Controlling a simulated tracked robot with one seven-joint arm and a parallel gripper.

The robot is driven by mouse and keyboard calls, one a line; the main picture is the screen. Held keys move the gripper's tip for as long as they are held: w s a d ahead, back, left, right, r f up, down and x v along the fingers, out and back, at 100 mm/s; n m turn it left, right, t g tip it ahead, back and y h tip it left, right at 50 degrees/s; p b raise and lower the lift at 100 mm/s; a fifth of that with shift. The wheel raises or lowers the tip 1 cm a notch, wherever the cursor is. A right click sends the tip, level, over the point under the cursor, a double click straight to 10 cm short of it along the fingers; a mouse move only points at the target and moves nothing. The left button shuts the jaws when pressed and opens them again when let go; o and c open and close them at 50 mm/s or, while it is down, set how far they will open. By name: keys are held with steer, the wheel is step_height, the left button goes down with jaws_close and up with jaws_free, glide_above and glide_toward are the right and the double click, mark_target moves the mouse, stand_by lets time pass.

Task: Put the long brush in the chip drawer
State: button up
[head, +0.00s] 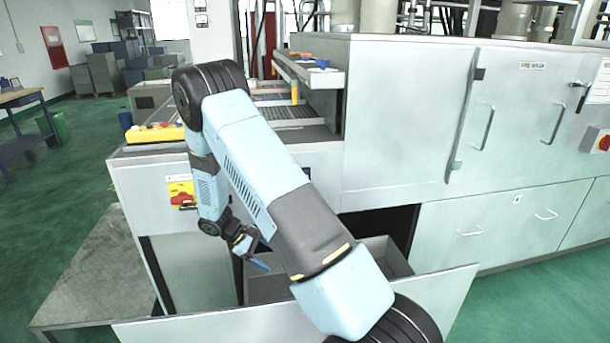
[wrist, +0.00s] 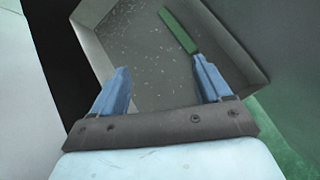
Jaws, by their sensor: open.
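The chip drawer (head: 440,300) is pulled out of the lower front of the machine. In the wrist view its grey wall (wrist: 95,12) surrounds a floor scattered with small pale chips. A long green bar, seemingly the long brush (wrist: 180,32), shows inside the drawer's outline, slanting, with its near end by my right fingertip. I cannot tell whether it touches the finger or lies fully on the floor. My gripper (head: 255,255), also in the wrist view (wrist: 160,78), is open above the drawer, with nothing between its blue fingers. The brush is not visible in the head view.
The pale machine cabinet (head: 400,120) stands behind and right of the drawer, with closed drawers (head: 470,225) beside it. A yellow control box (head: 155,133) sits on the ledge at left.

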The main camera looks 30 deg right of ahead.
steer(key=s+r+m+t+y, duration=0.1)
steer(key=s+r+m+y, duration=0.15)
steer(key=r, duration=0.75)
steer(key=s+r+m+t+y, duration=0.1)
steer(key=s+r, duration=0.2)
steer(key=r, duration=0.7)
steer(key=s+r+m+t+y, duration=0.2)
steer(key=s+r, duration=0.1)
steer(key=r, duration=0.7)
steer(key=s+r+m+t+y, duration=0.1)
steer(key=s+r+t, duration=0.1)
steer(key=s+r, duration=0.4)
steer(key=s+r+m+t+y, duration=0.1)
steer(key=s+r, duration=0.6)
steer(key=s, duration=0.7)
steer(key=shift+a+m+t, duration=0.3)
steer(key=shift+m+t, duration=0.15)
steer(key=shift+t, duration=0.75)
